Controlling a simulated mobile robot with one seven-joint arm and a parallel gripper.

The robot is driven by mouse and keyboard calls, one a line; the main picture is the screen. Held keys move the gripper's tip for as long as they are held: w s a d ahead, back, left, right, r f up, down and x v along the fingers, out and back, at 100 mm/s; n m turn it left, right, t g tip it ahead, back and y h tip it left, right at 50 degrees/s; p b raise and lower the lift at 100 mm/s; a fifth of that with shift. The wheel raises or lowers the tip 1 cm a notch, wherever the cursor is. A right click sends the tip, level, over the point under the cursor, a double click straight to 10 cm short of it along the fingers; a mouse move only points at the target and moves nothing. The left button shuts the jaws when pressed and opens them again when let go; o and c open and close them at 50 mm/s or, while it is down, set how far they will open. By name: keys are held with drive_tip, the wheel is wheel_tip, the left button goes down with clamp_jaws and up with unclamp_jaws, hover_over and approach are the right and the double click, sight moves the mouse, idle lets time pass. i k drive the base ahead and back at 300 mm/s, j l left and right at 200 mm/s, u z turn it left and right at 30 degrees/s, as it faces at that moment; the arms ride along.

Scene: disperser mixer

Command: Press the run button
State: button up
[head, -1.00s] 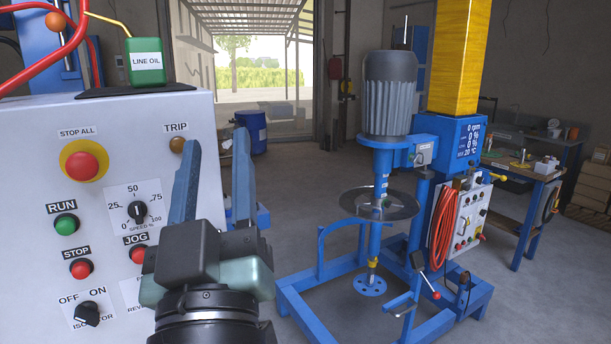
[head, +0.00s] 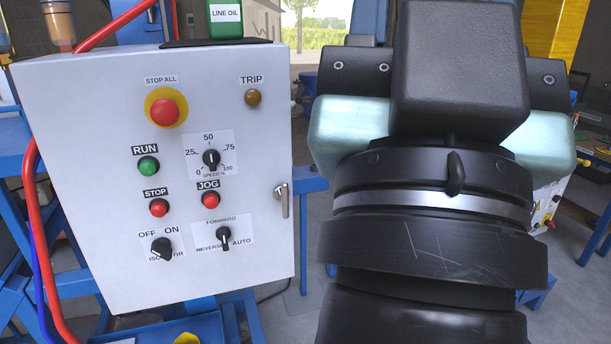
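The run button (head: 149,166) is a small green round button under the RUN label, on the left side of the white control panel (head: 95,250). Nothing touches it or covers it. My gripper (head: 455,65) is large and close to the camera at the right, clear of the panel in the picture. Its dark housing hides its fingertips, so I cannot see whether they are apart or holding anything.
The panel also carries a red stop-all button (head: 165,112), a red stop button (head: 159,208), a red jog button (head: 211,200), a speed knob (head: 211,158) and an isolator knob (head: 162,248). A handle (head: 282,200) is on its right edge. A red hose (head: 36,190) runs along its left.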

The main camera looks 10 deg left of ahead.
sight(148, 167)
drive_tip(key=i+u, duration=0.1)
drive_tip(key=u, duration=0.25)
drive_tip(key=i+j+u, duration=0.1)
drive_tip(key=u, duration=0.6)
drive_tip(key=i, duration=0.05)
